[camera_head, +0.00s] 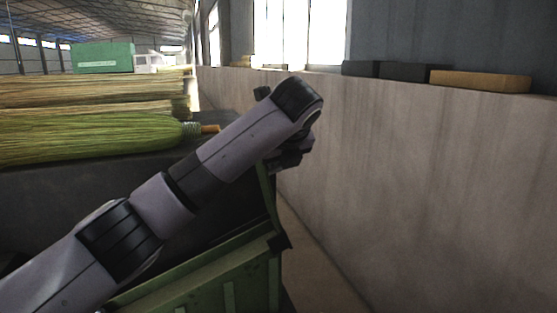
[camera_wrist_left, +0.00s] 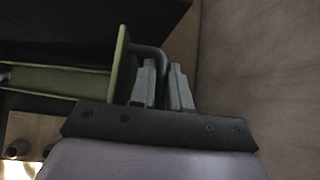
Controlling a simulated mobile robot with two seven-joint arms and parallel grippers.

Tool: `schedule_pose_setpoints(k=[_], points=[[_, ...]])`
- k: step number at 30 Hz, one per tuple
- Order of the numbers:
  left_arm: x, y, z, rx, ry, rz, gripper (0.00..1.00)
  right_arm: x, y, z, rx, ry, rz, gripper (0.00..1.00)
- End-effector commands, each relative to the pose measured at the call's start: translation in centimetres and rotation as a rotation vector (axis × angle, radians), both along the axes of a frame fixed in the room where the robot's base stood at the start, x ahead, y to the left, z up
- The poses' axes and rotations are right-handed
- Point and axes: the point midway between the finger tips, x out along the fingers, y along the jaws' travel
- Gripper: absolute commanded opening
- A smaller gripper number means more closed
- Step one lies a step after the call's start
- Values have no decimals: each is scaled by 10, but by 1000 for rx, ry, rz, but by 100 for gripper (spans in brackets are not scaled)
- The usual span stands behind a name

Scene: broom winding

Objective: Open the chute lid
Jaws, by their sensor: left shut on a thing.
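The green chute (camera_head: 235,277) stands at the bottom middle of the head view. Its lid (camera_head: 267,192) shows as a narrow green edge standing up above the chute's rim, beside a dark area; the lid appears raised, but my arm covers much of it. In the left wrist view the lid's green edge (camera_wrist_left: 121,62) is left of the fingers, with a dark bent handle (camera_wrist_left: 150,55) joined to it. My left gripper (camera_wrist_left: 166,88) is shut on this handle. In the head view the left gripper (camera_head: 288,156) is partly hidden behind my wrist. My right gripper is not in view.
A pale wall (camera_head: 420,180) runs close along the right, with dark blocks and a tan block (camera_head: 480,80) on its ledge. A green broom head (camera_head: 90,138) and straw bundles (camera_head: 80,92) lie at the left. A green crate (camera_head: 103,57) stands far back.

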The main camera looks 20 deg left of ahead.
Motion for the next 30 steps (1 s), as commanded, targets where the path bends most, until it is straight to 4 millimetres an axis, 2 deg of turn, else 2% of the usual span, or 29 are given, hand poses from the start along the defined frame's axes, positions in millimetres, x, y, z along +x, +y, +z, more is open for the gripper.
schedule_pose_setpoints(k=[1,2,3,13,24,30], points=[[-1,-1,-5,2,12,0,23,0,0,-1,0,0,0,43],[-1,-1,-5,2,12,0,33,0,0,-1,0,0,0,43],[-1,-1,-5,2,11,0,36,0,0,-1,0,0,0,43],[-3,-2,1,0,4,-1,36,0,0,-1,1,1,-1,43],[-39,-20,39,0,4,-3,36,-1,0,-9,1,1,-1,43],[-47,-23,47,1,8,-1,36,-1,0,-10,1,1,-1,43]])
